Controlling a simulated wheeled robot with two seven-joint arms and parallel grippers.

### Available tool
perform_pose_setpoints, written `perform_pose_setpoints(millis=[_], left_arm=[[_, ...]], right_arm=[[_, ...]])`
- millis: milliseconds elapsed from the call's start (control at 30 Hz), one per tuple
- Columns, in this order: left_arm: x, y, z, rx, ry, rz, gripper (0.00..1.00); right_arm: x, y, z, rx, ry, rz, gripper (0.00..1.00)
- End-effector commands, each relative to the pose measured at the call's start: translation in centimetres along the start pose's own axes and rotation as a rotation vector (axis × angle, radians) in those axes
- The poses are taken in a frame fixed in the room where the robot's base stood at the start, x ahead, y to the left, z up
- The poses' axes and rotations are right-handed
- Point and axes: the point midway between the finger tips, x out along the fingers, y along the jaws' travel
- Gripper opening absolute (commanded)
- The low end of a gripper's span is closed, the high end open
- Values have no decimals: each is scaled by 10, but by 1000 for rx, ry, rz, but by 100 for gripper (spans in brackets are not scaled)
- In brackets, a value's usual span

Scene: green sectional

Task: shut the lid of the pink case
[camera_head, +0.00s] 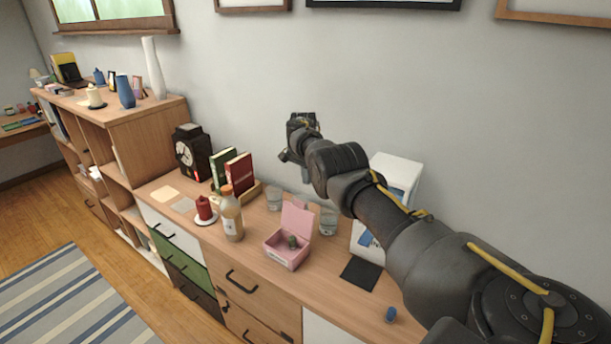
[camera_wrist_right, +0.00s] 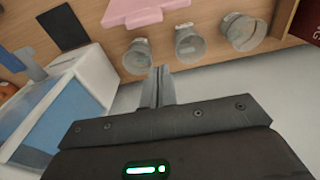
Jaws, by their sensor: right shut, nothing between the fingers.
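The pink case (camera_head: 285,258) sits on the wooden cabinet top with its lid (camera_head: 297,217) standing open. A small dark green item (camera_head: 292,241) is inside it. My right gripper (camera_head: 285,157) is in the air above and behind the case, near the wall, apart from the lid. In the right wrist view its fingers (camera_wrist_right: 158,88) are shut together with nothing between them. That view also shows part of the pink lid (camera_wrist_right: 131,11) at the top edge. The case's inside is hidden there. My left gripper is not in view.
Glasses (camera_head: 327,219) stand behind the case, also in the wrist view (camera_wrist_right: 189,44). A bottle (camera_head: 232,218) and red candle (camera_head: 205,208) stand left of it. A dark square mat (camera_head: 360,273) and white machine (camera_head: 397,172) are to the right, beside my arm.

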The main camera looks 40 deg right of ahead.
Motion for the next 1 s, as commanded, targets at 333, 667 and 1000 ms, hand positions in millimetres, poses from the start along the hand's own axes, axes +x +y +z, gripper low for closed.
perform_pose_setpoints(millis=[333, 667, 1000], left_arm=[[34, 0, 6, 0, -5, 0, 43], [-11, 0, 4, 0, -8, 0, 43], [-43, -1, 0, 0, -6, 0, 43]], right_arm=[[66, 4, -2, 4, 0, 2, 0], [53, 2, 12, 3, 1, 2, 0], [50, 3, 32, 4, 0, 0, 0]])
